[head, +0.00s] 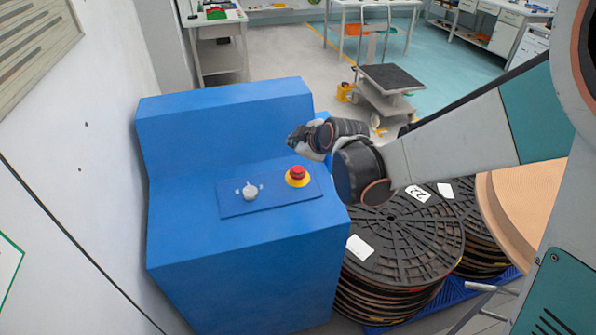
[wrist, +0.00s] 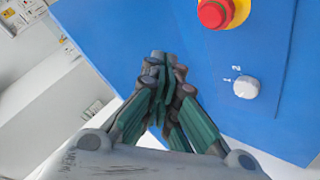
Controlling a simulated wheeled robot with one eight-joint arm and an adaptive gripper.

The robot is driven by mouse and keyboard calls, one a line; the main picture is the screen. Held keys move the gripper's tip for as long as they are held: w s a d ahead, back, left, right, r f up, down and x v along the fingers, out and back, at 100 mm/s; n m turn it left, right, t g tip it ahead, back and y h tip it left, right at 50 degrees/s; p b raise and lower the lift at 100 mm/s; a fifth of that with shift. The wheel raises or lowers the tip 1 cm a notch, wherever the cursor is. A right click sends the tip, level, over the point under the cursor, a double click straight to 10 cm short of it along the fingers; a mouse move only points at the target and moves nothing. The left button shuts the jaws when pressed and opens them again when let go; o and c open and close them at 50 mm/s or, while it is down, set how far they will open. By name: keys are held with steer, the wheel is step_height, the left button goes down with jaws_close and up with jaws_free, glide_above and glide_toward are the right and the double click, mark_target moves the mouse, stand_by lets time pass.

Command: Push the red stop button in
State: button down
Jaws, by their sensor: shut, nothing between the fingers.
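The red stop button (head: 298,173) sits on a yellow ring on the panel (head: 235,208) of the blue console (head: 240,240). In the wrist view the red button (wrist: 212,14) shows at the top, partly cut off, right of the fingertips. My gripper (head: 294,140) is shut and empty. In the head view it appears just above the button in the picture, apart from it. In the wrist view the closed fingertips (wrist: 163,58) are seen against the blue surface, and I cannot tell the exact gap.
A white rotary knob (head: 250,191) is on the same panel, left of the button; it also shows in the wrist view (wrist: 246,88). Stacked black reels (head: 405,240) stand right of the console. A wall is close on the left. A cart (head: 385,95) stands behind.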

mark_target(296, 171)
steer(key=f+b, duration=0.1)
steer(key=f, duration=0.1)
steer(key=f+b, duration=0.2)
steer(key=w+f+b, duration=0.1)
steer(key=f, duration=0.1)
steer(key=shift+a+f, duration=0.15)
steer(key=shift+f, duration=0.2)
steer(key=shift+b, duration=0.3)
stand_by(0.8)
steer(key=shift+f+b, duration=0.3)
steer(key=shift+f, duration=0.05)
steer(key=shift+f+b, duration=0.5)
steer(key=shift+f, duration=0.05)
stand_by(0.8)
steer(key=shift+r+p, duration=0.75)
steer(key=shift+r, duration=0.25)
